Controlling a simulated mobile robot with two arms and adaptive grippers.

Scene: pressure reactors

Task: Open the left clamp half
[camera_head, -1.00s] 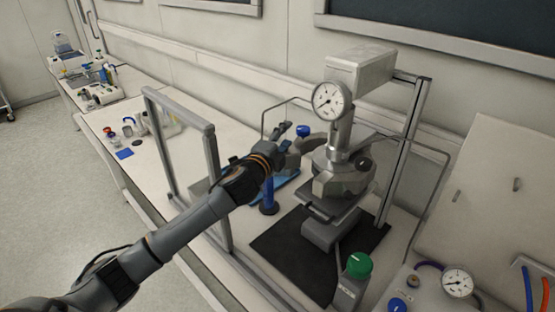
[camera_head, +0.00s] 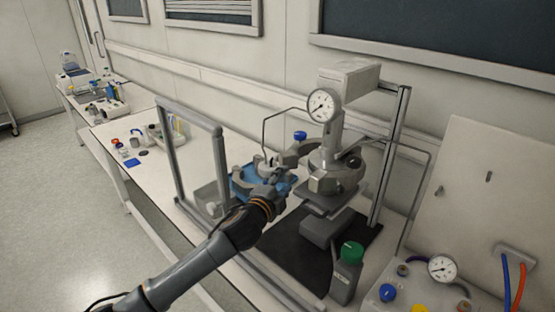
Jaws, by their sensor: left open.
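The pressure reactor (camera_head: 335,160) stands on the bench under a round pressure gauge (camera_head: 323,105). A curved grey piece, which looks like the left clamp half (camera_head: 296,154), sticks out to the left of the reactor head, swung away from it. The other grey clamp part (camera_head: 338,182) sits around the head. My right gripper is not in view.
A framed clear shield (camera_head: 221,175) stands left of my gripper. A control panel with a gauge (camera_head: 442,268) is at right. Small items lie farther left on the bench.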

